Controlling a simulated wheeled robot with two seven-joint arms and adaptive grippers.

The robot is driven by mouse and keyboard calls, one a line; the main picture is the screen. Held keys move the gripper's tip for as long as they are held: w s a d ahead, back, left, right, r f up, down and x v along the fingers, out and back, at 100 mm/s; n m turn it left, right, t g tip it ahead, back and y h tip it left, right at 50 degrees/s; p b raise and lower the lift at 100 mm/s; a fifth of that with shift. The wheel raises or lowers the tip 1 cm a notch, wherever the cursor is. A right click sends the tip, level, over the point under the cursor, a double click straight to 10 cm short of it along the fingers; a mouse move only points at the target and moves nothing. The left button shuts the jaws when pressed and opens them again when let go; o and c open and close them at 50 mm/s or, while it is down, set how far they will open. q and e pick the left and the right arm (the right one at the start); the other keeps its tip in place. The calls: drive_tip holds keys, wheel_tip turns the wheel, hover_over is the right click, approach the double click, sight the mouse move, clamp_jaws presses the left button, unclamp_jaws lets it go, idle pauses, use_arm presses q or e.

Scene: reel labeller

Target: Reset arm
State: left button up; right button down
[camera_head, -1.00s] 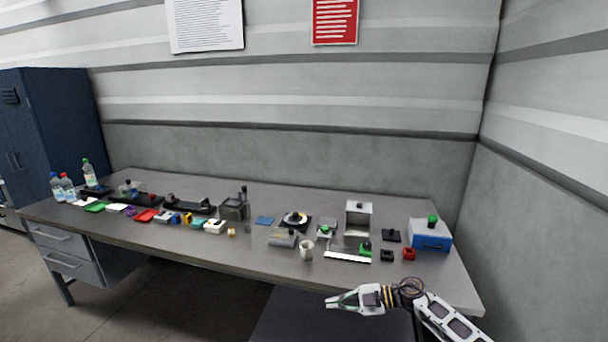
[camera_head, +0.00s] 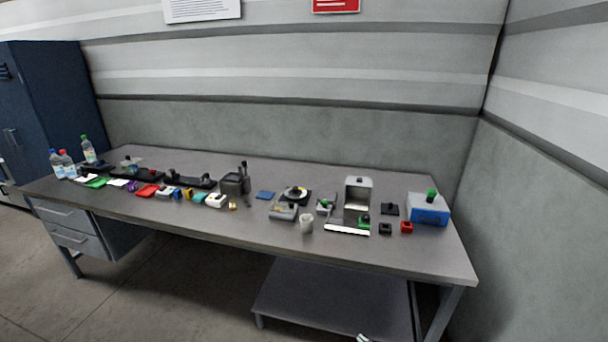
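Only a small white tip of my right gripper (camera_head: 363,338) shows at the bottom edge, below the table and in front of the lower shelf. Its fingers are too cut off to tell whether they are open or shut. My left gripper is not in view. The reel labeller is not labelled in the picture; a grey device with a dark round reel (camera_head: 295,193) stands near the table's middle right, and a silver boxy machine (camera_head: 358,190) stands to its right.
The long grey table (camera_head: 330,258) holds many small items. A blue box with a green knob (camera_head: 428,210) stands at the right end. Bottles (camera_head: 88,150) stand at the left end. Open floor lies in front.

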drive_tip(key=s+d+f+m+g+h, duration=0.2)
drive_tip(key=s+d+f, duration=0.1)
drive_tip(key=s+f, duration=0.75)
drive_tip(key=s+d+f+m+g+h, duration=0.2)
drive_tip(key=s+f+g+h, duration=0.1)
drive_tip(key=s+f, duration=0.75)
drive_tip(key=s+f+m+g, duration=0.1)
drive_tip(key=s+f+g, duration=0.2)
drive_tip(key=s, duration=1.2)
drive_tip(key=s+f+m+g+h, duration=0.1)
drive_tip(key=s+f+g, duration=0.2)
drive_tip(key=s, duration=1.2)
drive_tip(key=shift+a+f+m, duration=0.25)
drive_tip(key=shift+a+m, duration=0.1)
drive_tip(key=shift+m, duration=0.05)
